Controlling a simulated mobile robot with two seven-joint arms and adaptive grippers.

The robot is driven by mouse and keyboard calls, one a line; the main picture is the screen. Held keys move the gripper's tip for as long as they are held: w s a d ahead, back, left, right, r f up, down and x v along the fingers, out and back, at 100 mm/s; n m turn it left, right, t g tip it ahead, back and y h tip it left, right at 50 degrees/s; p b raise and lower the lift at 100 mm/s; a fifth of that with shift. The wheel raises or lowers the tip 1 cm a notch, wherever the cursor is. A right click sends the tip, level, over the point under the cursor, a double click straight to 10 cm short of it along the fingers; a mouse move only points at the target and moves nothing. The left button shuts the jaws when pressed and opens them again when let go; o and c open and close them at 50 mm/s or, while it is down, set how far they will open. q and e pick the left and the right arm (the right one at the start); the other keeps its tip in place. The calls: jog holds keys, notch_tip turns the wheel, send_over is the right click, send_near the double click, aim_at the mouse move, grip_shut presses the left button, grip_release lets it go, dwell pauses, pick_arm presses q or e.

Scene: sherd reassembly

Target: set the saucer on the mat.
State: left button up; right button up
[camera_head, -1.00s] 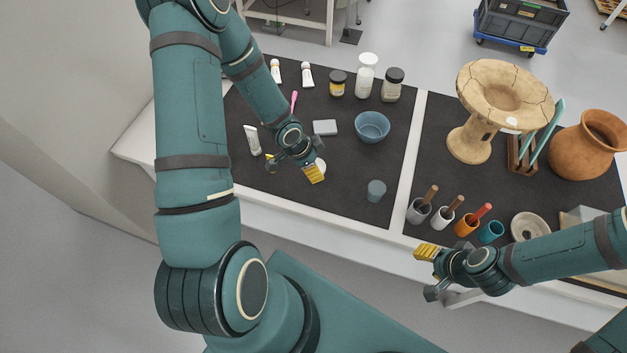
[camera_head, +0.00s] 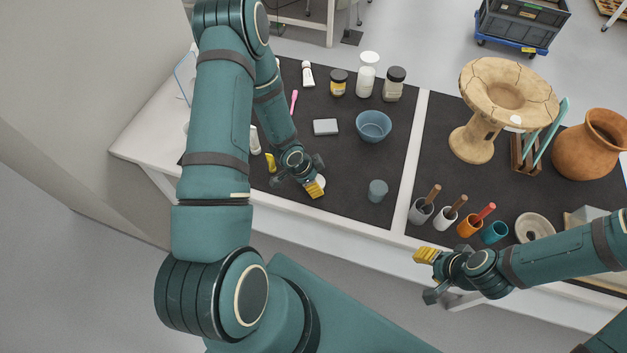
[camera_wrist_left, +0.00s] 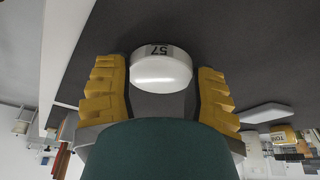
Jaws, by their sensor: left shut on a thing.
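The saucer is a small white round piece (camera_head: 321,180) at my left gripper (camera_head: 314,188) in the head view, mostly hidden by a yellow finger. In the left wrist view the saucer (camera_wrist_left: 160,72) shows a dark label reading 57 and lies between the two yellow fingers, which are shut on it. The dark mat (camera_head: 345,208) covers the left part of the table. The saucer is over its front area; I cannot tell whether it touches the mat. My right gripper (camera_head: 427,270) hangs in front of the table; its finger gap is not clear.
A grey translucent cup (camera_head: 377,191) stands right of the left gripper. A blue bowl (camera_head: 373,126) and a light grey block (camera_head: 325,127) lie behind it. Several jars stand at the back. The mat in front of the block is clear.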

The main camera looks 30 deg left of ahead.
pick_arm(q)
jog(key=shift+f, duration=0.2)
jog(key=o, duration=1.1)
jog(key=shift+o, duration=0.2)
jog(key=shift+r, duration=0.1)
jog(key=shift+r, duration=0.15)
jog(key=p+v, duration=0.3)
jog(key=v, duration=0.9)
jog(key=s+d+n, duration=0.2)
jog(key=d+n, duration=0.3)
jog(key=d, duration=0.5)
jog(key=s+d+n+g+h, duration=0.1)
jog(key=s+d+n, duration=0.2)
jog(key=d, duration=0.7)
jog(key=f+n, duration=0.1)
jog(key=n, duration=0.1)
jog(key=shift+n, duration=0.3)
